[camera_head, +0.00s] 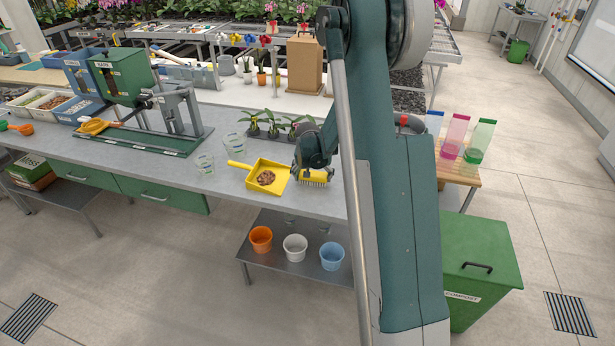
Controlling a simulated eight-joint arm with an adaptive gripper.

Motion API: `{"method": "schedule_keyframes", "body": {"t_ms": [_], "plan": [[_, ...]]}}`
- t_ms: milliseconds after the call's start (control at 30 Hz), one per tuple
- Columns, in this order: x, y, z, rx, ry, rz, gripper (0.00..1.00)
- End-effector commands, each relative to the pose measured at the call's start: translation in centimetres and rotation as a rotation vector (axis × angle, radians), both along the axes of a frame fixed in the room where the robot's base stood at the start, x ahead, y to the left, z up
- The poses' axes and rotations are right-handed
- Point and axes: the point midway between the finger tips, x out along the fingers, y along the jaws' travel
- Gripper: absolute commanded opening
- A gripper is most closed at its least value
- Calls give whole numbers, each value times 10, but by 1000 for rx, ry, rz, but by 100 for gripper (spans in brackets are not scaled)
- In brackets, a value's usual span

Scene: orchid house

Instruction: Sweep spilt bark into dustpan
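A yellow dustpan (281,176) lies on the grey bench top, its handle pointing left. A small heap of brown bark (266,178) lies in the pan. My gripper (314,165) is low over the bench just right of the dustpan. It appears shut on a yellow brush (314,178), whose pale bristles face down close to the bench top. The fingertips are partly hidden by the gripper's own body. My arm hides the bench to the right of the brush, so any bark there cannot be seen.
Potted seedlings in a dark tray (268,134) stand behind the dustpan. Clear cups (204,163) stand to its left. A green potting machine (122,75) and an orange scoop (95,127) are further left. The bench front near the dustpan is clear.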

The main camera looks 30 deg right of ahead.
Motion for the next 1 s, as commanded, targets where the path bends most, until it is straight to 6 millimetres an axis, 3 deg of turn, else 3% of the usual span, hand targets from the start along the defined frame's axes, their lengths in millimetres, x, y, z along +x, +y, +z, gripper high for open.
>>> {"method": "schedule_keyframes", "body": {"t_ms": [1000], "plan": [[-66, -66, -1, 0, 0, -1, 60]]}}
